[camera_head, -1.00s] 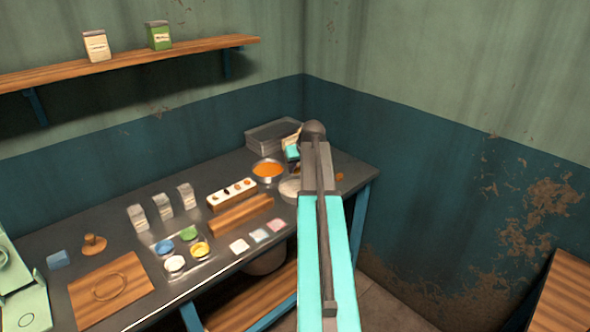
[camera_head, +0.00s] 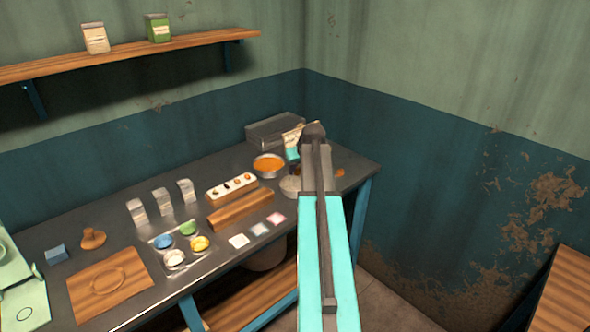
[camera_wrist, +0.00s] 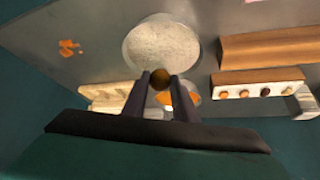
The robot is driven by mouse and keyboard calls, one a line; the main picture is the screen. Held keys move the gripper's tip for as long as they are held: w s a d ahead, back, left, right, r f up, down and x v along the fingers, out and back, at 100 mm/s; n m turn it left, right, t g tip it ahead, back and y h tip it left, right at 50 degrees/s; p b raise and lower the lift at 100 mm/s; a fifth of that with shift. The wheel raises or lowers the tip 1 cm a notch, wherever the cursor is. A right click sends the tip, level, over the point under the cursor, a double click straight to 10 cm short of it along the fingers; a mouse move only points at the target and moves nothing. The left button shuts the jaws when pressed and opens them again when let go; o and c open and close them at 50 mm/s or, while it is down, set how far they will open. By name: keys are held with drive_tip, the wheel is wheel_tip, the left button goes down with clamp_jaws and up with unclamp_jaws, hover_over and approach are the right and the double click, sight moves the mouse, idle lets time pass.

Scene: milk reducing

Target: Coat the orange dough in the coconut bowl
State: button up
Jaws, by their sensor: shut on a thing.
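My gripper (camera_wrist: 160,81) is shut on a small round brown-orange dough ball (camera_wrist: 160,78), seen between the fingertips in the wrist view. The coconut bowl (camera_wrist: 126,48), filled with a white, grainy coating, lies just beyond the ball in that view. The ball overlaps the near rim in the picture; I cannot tell whether it touches the bowl or its contents. In the head view, my arm hides the gripper, the ball and part of the coconut bowl (camera_head: 289,187).
A metal bowl of orange filling (camera_head: 268,176) stands behind and left of the coconut bowl. A white holder with several small balls (camera_head: 231,187) and a wooden block (camera_head: 240,211) are to the left. Orange crumbs (camera_wrist: 68,47) lie on the table. A grey box (camera_head: 275,130) stands at the back.

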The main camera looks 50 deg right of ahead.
drive_tip(key=shift+f+b, duration=1.8)
drive_tip(key=shift+f, duration=1.8)
drive_tip(key=shift+f, duration=0.3)
drive_tip(key=shift+s+d, duration=0.1)
drive_tip(key=shift+s, duration=0.2)
drive_tip(key=shift+d, duration=0.5)
idle(1.0)
drive_tip(key=shift+w+d+b, duration=0.1)
drive_tip(key=shift+w+b, duration=0.15)
drive_tip(key=shift+b, duration=0.05)
idle(0.3)
drive_tip(key=shift+w, duration=0.25)
idle(0.4)
drive_tip(key=shift+w+a, duration=0.15)
drive_tip(key=shift+a, duration=0.2)
drive_tip(key=shift+a, duration=0.2)
idle(0.5)
